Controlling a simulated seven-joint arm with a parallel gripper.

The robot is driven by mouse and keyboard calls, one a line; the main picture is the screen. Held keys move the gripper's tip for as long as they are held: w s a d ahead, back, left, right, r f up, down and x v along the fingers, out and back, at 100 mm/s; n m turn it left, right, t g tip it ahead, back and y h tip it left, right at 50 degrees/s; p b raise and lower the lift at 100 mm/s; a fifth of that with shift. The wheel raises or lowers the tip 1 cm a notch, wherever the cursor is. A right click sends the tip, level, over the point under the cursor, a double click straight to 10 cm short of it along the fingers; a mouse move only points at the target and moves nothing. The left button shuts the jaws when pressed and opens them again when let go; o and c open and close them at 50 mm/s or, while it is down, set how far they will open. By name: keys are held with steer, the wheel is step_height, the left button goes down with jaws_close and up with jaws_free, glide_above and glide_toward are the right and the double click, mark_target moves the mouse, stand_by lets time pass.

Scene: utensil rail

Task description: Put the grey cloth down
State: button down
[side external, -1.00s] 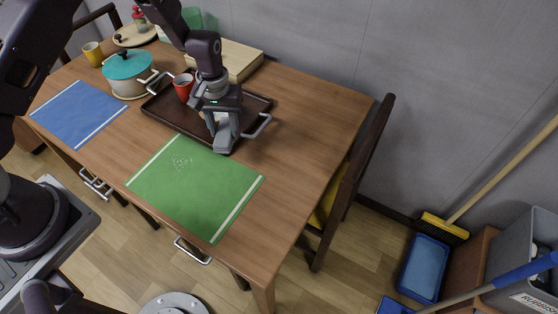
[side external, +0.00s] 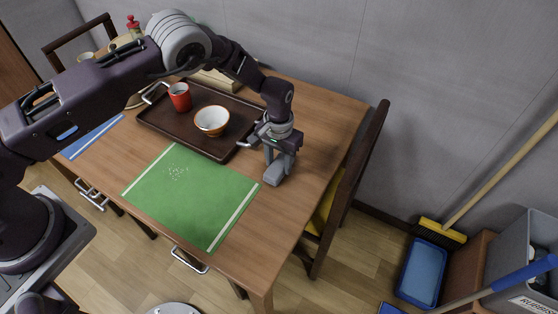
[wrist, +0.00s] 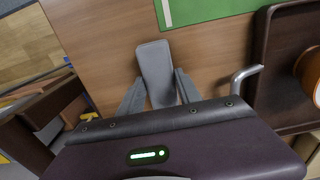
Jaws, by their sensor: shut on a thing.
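The grey cloth (wrist: 155,66) is a folded, rounded pad between the two fingers of my gripper (wrist: 159,82) in the wrist view. My gripper (side external: 279,160) is shut on it. In the side external view the cloth (side external: 273,177) hangs below the fingers, over bare wood just right of the green mat (side external: 190,205). I cannot tell whether it touches the table. White crumbs (side external: 177,172) lie in a small patch on the mat's upper left part.
A dark tray (side external: 160,120) with handles stands behind the green mat. It holds a red cup (side external: 180,97) and an orange-and-white bowl (side external: 212,121). A chair (side external: 350,180) stands at the table's right edge. The wood (side external: 330,120) at the back right is clear.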

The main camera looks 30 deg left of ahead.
steer(key=c, duration=0.8)
jaws_free()
step_height(320, 180, up, 13)
step_height(320, 180, up, 15)
steer(key=t, duration=0.1)
glide_above(279, 164)
steer(key=s+a, duration=0.3)
steer(key=a, duration=0.2)
steer(key=s+a+r+t+h, duration=0.15)
steer(key=s+a+r, duration=0.25)
steer(key=s+r, duration=0.65)
steer(key=s+a+t, duration=0.1)
steer(key=s, duration=0.5)
steer(key=s+a+t+y, duration=0.1)
steer(key=s+a, duration=0.1)
steer(key=s, duration=0.4)
steer(key=s+a+r+t, duration=0.1)
steer(key=s+a, duration=0.1)
steer(key=s, duration=0.5)
steer(key=shift+a+y, duration=0.25)
